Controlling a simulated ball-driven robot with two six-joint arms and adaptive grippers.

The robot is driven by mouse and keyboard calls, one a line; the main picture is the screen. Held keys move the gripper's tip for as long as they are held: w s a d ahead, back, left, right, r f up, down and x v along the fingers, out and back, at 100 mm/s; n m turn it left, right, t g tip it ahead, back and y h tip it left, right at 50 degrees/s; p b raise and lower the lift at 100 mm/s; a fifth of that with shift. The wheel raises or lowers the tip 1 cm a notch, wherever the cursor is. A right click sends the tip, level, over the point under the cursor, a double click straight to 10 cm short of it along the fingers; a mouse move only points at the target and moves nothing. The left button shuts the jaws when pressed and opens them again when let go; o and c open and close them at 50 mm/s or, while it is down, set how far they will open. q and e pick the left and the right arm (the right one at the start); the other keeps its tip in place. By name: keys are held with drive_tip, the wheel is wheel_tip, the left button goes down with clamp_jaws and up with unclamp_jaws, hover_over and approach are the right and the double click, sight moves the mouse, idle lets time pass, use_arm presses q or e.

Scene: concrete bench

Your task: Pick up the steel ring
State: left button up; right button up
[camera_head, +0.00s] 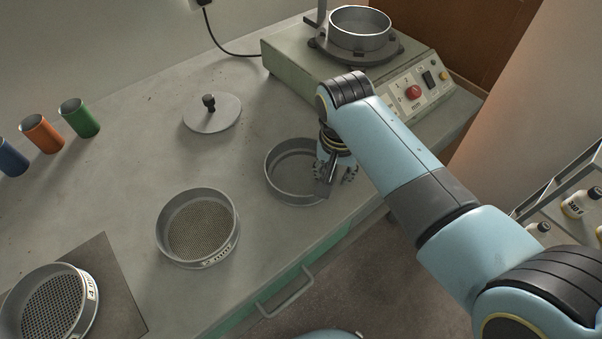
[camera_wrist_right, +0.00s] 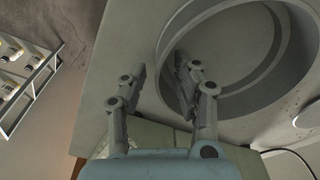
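The steel ring (camera_head: 284,190) is a low, round grey band lying flat on the bench near its front edge. No mesh shows inside it. My right gripper (camera_head: 336,178) points down at the ring's right side. In the right wrist view, the ring (camera_wrist_right: 240,106) fills the upper right. There my right gripper (camera_wrist_right: 158,74) has its fingers apart, one outside the wall and the other overlapping the wall or just inside it. Whether either finger touches the wall cannot be told. My left gripper is not in view.
A mesh sieve (camera_head: 161,238) lies left of the ring, another (camera_head: 90,303) on a dark mat (camera_head: 122,290). A knobbed lid (camera_head: 228,118) lies behind. A shaker machine (camera_head: 290,72) carries another round pan (camera_head: 362,42). Blue, orange (camera_head: 42,135) and green cups stand far left.

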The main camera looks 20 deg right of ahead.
drive_tip(key=shift+c, duration=0.4)
clamp_jaws()
drive_tip(key=shift+r, duration=0.15)
